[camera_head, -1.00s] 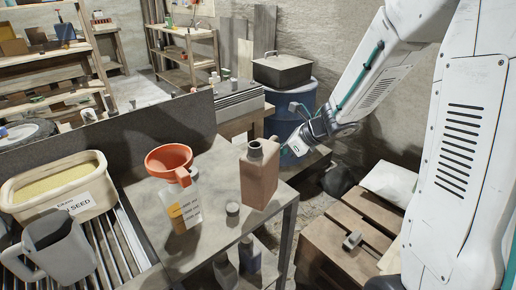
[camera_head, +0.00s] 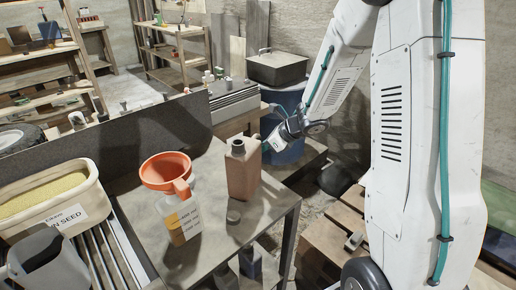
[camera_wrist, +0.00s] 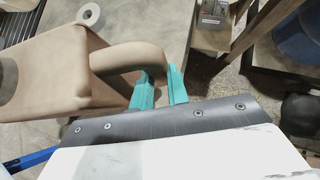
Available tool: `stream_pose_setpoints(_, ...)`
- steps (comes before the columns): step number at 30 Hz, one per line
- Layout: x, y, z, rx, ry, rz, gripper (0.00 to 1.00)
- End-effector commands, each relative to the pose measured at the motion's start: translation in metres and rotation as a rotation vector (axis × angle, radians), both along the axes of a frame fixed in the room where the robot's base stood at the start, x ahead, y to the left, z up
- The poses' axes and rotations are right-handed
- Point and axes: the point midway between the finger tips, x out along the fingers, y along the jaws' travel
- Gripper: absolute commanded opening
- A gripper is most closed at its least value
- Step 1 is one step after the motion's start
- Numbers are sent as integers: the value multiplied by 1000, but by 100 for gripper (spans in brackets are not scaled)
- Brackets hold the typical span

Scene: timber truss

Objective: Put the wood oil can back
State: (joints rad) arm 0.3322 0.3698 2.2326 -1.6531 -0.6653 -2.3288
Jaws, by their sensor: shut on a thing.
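The wood oil can, taken to be the brown rectangular can (camera_head: 243,172) with a dark open neck, is upright at the right part of the grey metal bench (camera_head: 205,255). Whether its base touches the bench or hangs just above it, I cannot tell. My gripper (camera_head: 267,146) reaches in from the right and is shut on the can's handle. In the wrist view, the teal fingers (camera_wrist: 160,88) close around the curved handle of the can (camera_wrist: 50,78). The can's far side is hidden.
A seed tub (camera_head: 88,217) and grey jug (camera_head: 48,265) are further left. A blue drum (camera_head: 290,150) stands behind my gripper.

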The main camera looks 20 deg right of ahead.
Motion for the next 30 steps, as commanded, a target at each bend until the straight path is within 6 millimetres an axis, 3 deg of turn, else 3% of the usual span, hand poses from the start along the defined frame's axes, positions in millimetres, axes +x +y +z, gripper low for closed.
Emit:
stream_pose_setpoints(11,0,1,-3,1,-1,1,0)
stream_pose_setpoints(12,0,2,-4,1,0,2,19)
stream_pose_setpoints(14,0,2,-4,0,0,3,36)
stream_pose_setpoints(15,0,3,-4,-1,0,4,38)
stream_pose_setpoints(23,0,3,-3,-1,0,4,38)
stream_pose_setpoints(30,-14,-11,19,-3,-3,0,38)
